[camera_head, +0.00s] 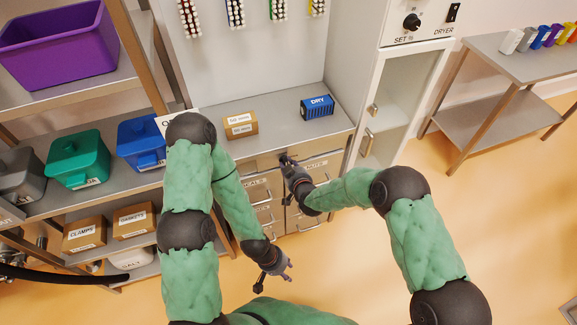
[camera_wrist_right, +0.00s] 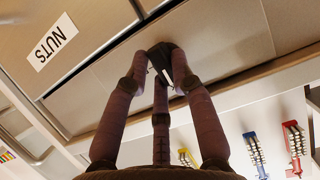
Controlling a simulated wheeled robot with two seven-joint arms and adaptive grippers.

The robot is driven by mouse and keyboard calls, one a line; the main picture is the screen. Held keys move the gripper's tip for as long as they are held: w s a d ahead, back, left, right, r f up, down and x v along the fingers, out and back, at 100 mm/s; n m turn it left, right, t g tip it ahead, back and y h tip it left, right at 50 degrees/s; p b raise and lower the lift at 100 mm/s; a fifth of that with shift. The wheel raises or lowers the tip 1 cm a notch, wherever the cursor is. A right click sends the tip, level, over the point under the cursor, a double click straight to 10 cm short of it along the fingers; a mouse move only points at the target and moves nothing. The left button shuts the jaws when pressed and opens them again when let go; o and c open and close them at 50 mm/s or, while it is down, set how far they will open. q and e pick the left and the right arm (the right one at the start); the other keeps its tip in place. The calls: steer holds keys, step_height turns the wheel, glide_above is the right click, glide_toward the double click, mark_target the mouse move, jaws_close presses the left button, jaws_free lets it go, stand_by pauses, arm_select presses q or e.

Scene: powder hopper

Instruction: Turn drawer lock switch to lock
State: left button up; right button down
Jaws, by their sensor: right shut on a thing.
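The drawer lock switch (camera_wrist_right: 162,57) is a small dark knob with a white mark, on the plain strip above the drawers in the right wrist view. My right gripper (camera_wrist_right: 164,82) is shut on it, with its fingers around the knob; they hide part of it. In the head view my right gripper (camera_head: 289,164) is at the top front edge of the drawer unit (camera_head: 298,158), and the switch is hidden there. My left gripper (camera_head: 284,268) is low in front of the drawers, with fingers apart and nothing seen between them.
A drawer labelled NUTS (camera_wrist_right: 52,42) shows beside the switch. A brown box (camera_head: 241,125) and a blue DRY container (camera_head: 317,107) stand on the counter. A dryer cabinet (camera_head: 398,105) is to the right. Shelves with bins (camera_head: 78,160) are to the left.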

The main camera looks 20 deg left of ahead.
steer(key=c, duration=1)
jaws_free()
steer(key=shift+c, duration=0.2)
steer(key=v, duration=1.2)
steer(key=shift+d+f, duration=0.1)
